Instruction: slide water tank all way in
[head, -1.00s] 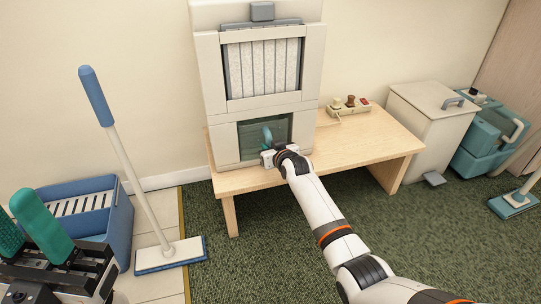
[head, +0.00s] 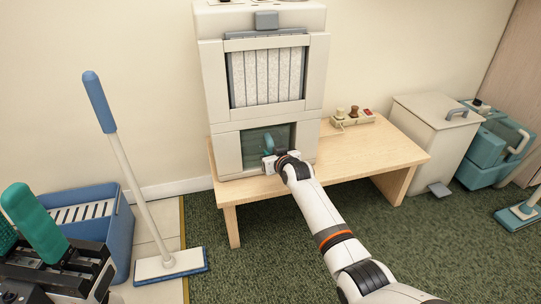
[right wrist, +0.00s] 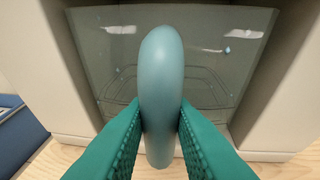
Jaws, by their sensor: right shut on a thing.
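The water tank (head: 284,136) is a dark, see-through greenish tank in the lower opening of the pale upright appliance (head: 226,153). In the right wrist view the tank front (right wrist: 215,75) sits between the opening's side walls; its exact depth is hard to judge. A rounded teal handle (right wrist: 162,65) stands out from its front. My right gripper (head: 268,159) is at the tank front, and in the right wrist view its green fingers (right wrist: 160,118) are shut on the handle from both sides. My left gripper (head: 17,222) is at the lower left, open and empty, away from the tank.
The appliance stands on a low wooden table (head: 375,150) with a small tray of knobs (head: 353,118). A blue bucket (head: 120,235) and mop (head: 170,265) stand at left. A pale bin (head: 425,140) and teal machine (head: 485,158) stand at right.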

